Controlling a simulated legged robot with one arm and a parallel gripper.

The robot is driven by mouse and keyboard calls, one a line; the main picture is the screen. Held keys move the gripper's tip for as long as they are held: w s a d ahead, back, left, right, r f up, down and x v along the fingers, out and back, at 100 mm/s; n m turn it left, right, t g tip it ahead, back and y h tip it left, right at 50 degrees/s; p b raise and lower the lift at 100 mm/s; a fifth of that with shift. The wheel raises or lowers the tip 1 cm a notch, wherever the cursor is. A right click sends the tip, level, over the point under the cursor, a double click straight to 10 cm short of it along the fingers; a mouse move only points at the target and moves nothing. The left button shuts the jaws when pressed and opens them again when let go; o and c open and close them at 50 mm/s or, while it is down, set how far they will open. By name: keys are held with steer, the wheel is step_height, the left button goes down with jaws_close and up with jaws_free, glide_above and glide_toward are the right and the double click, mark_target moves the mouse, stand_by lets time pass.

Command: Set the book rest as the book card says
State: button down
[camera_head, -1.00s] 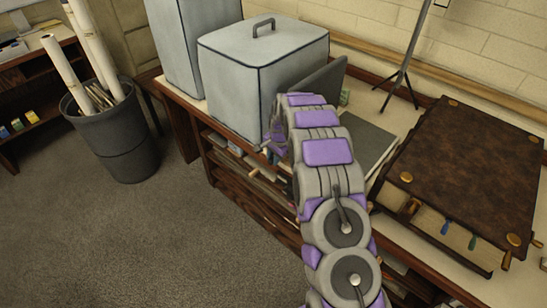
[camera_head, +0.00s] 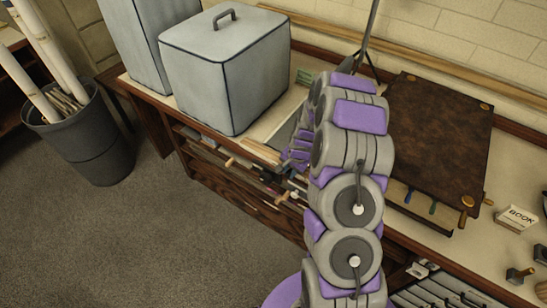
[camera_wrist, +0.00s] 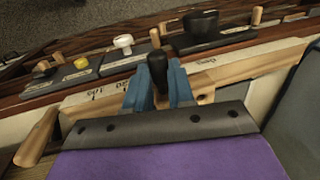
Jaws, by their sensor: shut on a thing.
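My gripper (camera_wrist: 158,84) has blue fingers on either side of a black knob (camera_wrist: 157,66) and is shut on it. A pale wooden strip (camera_wrist: 236,76) with small dark markings, too small to read surely, runs behind the fingers. In the head view my gripper (camera_head: 296,156) is at the bench's front edge, partly hidden by my arm. A flat dark grey board (camera_head: 286,132) shows left of my arm. I cannot tell whether it is the book rest.
A large lidded grey box (camera_head: 225,80) stands left of my arm. A large brown metal-cornered cover (camera_head: 437,130) lies on the right. A bin (camera_head: 83,140) stands on the floor.

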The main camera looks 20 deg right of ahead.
steer(key=shift+s+d+p, duration=0.15)
steer(key=shift+s+d, duration=0.35)
steer(key=shift+s, duration=0.25)
steer(key=shift+s+d+p, duration=0.1)
steer(key=shift+s+d, duration=0.4)
steer(key=shift+s, duration=0.25)
steer(key=shift+s+d+p, duration=0.15)
steer(key=shift+s+d, duration=0.35)
steer(key=shift+s, duration=0.25)
steer(key=c, duration=1)
jaws_free()
steer(key=shift+o, duration=0.2)
step_height(320, 180, up, 17)
steer(key=s+d+p, duration=0.2)
steer(key=shift+s, duration=0.25)
